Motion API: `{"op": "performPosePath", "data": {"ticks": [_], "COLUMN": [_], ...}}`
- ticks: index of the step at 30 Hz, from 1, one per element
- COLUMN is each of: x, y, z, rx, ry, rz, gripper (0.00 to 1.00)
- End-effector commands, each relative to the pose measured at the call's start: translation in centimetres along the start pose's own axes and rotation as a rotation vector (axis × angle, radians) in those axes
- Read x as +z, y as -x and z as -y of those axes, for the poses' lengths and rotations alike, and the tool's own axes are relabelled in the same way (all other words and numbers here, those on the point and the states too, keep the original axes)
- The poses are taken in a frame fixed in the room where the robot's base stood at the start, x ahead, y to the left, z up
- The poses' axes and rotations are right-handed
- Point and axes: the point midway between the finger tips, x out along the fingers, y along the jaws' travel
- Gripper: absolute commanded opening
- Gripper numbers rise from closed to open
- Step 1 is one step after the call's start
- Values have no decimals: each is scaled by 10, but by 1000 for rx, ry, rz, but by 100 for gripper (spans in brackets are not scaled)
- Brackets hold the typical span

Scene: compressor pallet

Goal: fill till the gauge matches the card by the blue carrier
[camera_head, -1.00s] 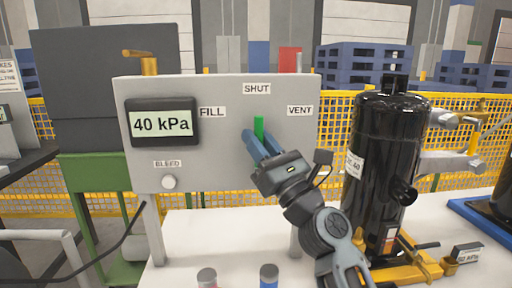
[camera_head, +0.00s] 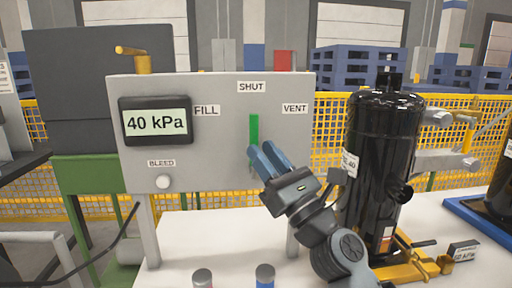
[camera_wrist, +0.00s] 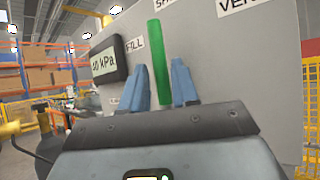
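The grey panel (camera_head: 225,130) carries a gauge (camera_head: 156,122) reading 40 kPa. Its green lever (camera_head: 254,130) stands upright below the SHUT label (camera_head: 251,87), between FILL (camera_head: 206,110) and VENT (camera_head: 295,108). My gripper (camera_head: 261,149) is open at the lever's lower part. In the wrist view its two blue fingers stand apart with the green lever (camera_wrist: 159,60) showing between them; I see no grip on it. A small card (camera_head: 463,250) stands left of the blue carrier (camera_head: 470,218) at right; its kPa figure is too small to read surely.
A BLEED knob (camera_head: 163,182) sits low on the panel. A black tank (camera_head: 380,150) with a tag stands on a yellow carrier (camera_head: 405,270) right of my arm. Two capped cylinders (camera_head: 265,275) stand at the front of the white table (camera_head: 210,235). Yellow mesh fencing (camera_head: 330,130) runs behind.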

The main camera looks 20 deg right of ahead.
Motion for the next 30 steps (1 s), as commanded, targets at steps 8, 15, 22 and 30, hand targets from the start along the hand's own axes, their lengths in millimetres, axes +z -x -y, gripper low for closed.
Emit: {"op": "performPosePath", "data": {"ticks": [8,15,22,30], "x": [-1,0,0,0], "y": [33,35,35,35], "z": [0,0,0,0], "rx": [-1,0,0,0], "ry": [0,0,0,0], "rz": [-1,0,0,0], "gripper": [29,29,29,29]}}
